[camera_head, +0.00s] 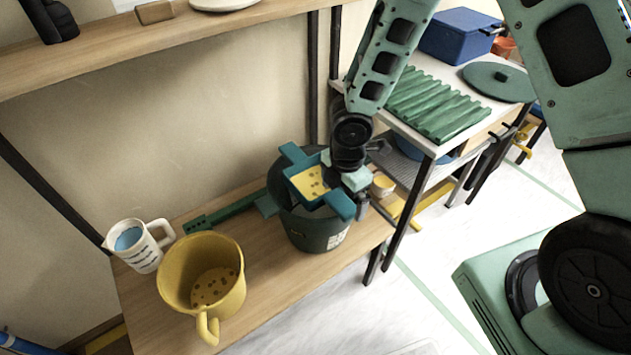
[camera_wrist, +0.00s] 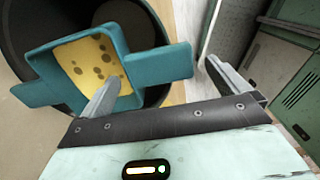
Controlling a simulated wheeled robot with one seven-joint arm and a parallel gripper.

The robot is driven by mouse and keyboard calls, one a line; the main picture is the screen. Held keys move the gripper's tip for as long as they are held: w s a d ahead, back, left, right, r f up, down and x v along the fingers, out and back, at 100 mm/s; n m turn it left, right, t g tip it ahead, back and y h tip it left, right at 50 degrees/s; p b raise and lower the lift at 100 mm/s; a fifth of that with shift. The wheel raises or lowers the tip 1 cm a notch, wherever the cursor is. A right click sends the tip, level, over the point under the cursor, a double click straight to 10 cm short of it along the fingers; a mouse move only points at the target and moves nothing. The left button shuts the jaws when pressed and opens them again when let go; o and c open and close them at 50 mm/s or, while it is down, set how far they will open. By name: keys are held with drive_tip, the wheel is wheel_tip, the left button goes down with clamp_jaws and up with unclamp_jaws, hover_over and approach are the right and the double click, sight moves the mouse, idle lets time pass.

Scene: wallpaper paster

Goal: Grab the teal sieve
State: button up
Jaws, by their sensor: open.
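The teal sieve (camera_head: 298,178) has a squarish rim, flat side tabs and a yellow, brown-spotted inside. It sits at the mouth of a dark green bucket (camera_head: 318,236) on the wooden bench. In the wrist view the sieve (camera_wrist: 50,92) fills the upper left. My gripper (camera_head: 358,186) is at the sieve's right side, open. In the wrist view my gripper (camera_wrist: 164,72) has its left finger over the yellow inside and its right finger outside the sieve. One tab lies across the gap between them. I cannot tell whether either finger touches the sieve.
A yellow mug-like pot (camera_head: 170,275) and a white jug (camera_head: 139,252) stand left on the wooden bench (camera_head: 265,318). A dark green bar (camera_head: 225,212) lies behind. A table with a green corrugated sheet (camera_head: 435,103) stands right.

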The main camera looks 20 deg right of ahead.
sight(341, 202)
wheel_tip(341, 202, down, 4)
drive_tip(key=shift+w+r+b, duration=0.1)
drive_tip(key=shift+b, duration=0.25)
drive_tip(key=c, duration=1.1)
